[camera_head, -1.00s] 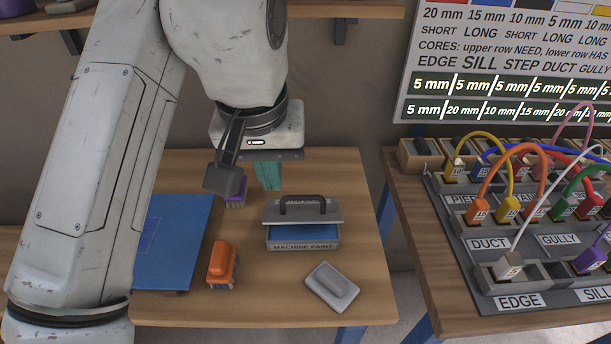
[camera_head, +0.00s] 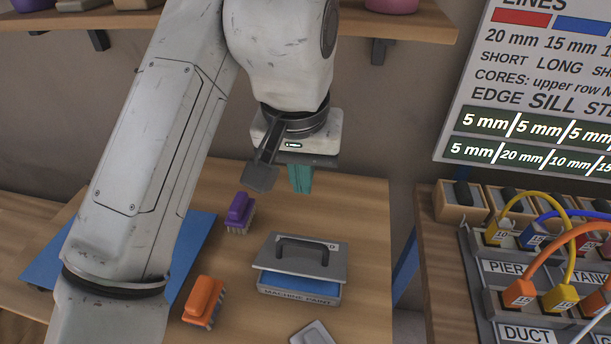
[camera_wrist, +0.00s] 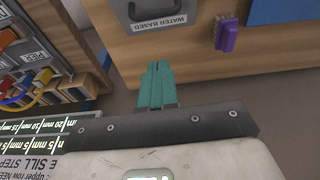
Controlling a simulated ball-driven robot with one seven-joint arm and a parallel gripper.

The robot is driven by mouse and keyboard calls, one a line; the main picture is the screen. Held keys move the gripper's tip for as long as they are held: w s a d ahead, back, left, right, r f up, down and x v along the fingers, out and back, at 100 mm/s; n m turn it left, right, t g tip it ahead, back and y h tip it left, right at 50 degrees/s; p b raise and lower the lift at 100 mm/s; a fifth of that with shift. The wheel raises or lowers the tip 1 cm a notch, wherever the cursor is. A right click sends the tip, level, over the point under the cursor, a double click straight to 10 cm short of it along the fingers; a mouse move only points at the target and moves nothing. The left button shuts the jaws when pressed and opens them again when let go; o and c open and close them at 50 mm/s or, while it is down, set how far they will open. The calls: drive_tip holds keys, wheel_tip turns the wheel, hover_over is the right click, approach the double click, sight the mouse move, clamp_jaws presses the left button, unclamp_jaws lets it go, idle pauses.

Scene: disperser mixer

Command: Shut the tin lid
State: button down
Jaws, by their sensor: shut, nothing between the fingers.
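The paint tin (camera_head: 298,294), marked MACHINE PAINT, stands on the table. Its grey lid (camera_head: 265,262) carries a dark arched handle (camera_head: 300,246). The lid sits raised at the front, with a blue strip showing between it and the tin's front wall. In the wrist view the lid (camera_wrist: 180,25) shows a WATER BASED label near the top edge. My gripper (camera_head: 301,180) has teal fingers pointing down, shut and empty. It hangs above and behind the tin, apart from it.
A purple brush (camera_head: 238,210) stands left of the tin and an orange brush (camera_head: 204,300) at front left. A grey block (camera_head: 312,334) lies in front. A blue panel (camera_head: 185,250) lies at left. A bench with plugs and cables (camera_head: 540,270) stands at right.

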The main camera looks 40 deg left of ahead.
hover_over(305, 244)
drive_tip(key=w+a, duration=0.2)
wheel_tip(305, 244, down, 7)
drive_tip(key=shift+s+d+f, duration=0.15)
drive_tip(key=shift+s+f, duration=0.1)
drive_tip(key=shift+f, duration=0.25)
drive_tip(key=shift+s+d+f, duration=0.15)
drive_tip(key=shift+s+f, duration=0.05)
drive_tip(key=shift+f, duration=0.25)
drive_tip(key=shift+s+d+f, duration=0.3)
drive_tip(key=shift+s+f, duration=0.05)
drive_tip(key=shift+f, duration=0.35)
